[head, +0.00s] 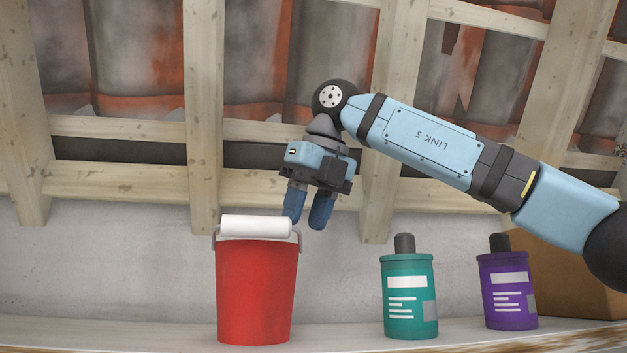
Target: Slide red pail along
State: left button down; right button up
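The red pail (257,295) stands upright on a pale shelf. A white roller-shaped piece (256,227) lies across its top, and a grey handle end shows at each side of the rim. My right gripper (306,222) comes in from the right and hangs just above and beside the pail's right rim. Its two blue fingers point down with a small gap between them, and nothing shows between them. One fingertip is close to the right end of the white piece; I cannot tell whether they touch. My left gripper is not in view.
A teal bottle (409,300) and a purple bottle (507,290) stand on the shelf (340,338) to the right of the pail. A brown box (570,280) is behind the purple bottle. Shelf space is clear left of the pail and between pail and teal bottle.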

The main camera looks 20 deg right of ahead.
aim_at(290, 264)
jog(key=p+x, duration=0.1)
jog(key=x, duration=0.6)
jog(key=shift+w+f, duration=0.45)
jog(key=shift+s, duration=0.1)
grip_shut()
